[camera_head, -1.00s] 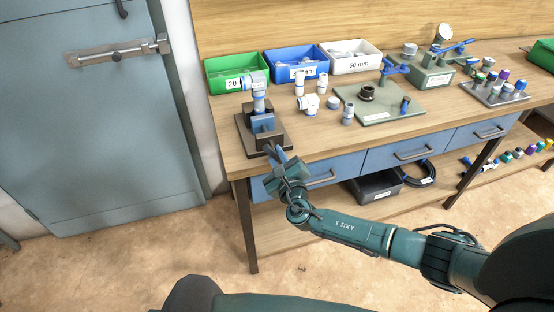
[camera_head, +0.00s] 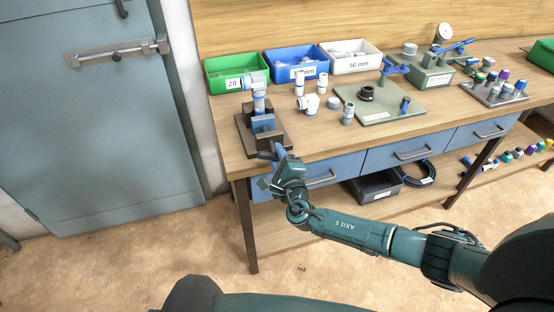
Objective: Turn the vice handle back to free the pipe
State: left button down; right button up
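A dark vice with blue jaws (camera_head: 264,124) stands on a dark base plate (camera_head: 243,134) at the bench's front left corner. An upright pipe (camera_head: 259,103) with a grey-white fitting (camera_head: 255,81) on top stands at the jaws. My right gripper (camera_head: 272,154) is at the vice's front side, just over the bench edge, where the handle would be. The handle is too small and too covered by the gripper to make out. Whether the fingers are closed on it does not show. My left gripper is out of view.
Green (camera_head: 236,84), blue (camera_head: 297,77) and white (camera_head: 352,68) bins line the back of the bench. Loose white fittings (camera_head: 308,104) and a green plate (camera_head: 385,116) lie right of the vice. Drawers (camera_head: 412,152) sit below. Floor in front is clear.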

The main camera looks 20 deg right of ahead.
jog(key=shift+o, duration=1.2)
jog(key=shift+s, duration=0.1)
jog(key=s, duration=0.6)
jog(key=shift+s, duration=0.4)
jog(key=shift+d, duration=0.1)
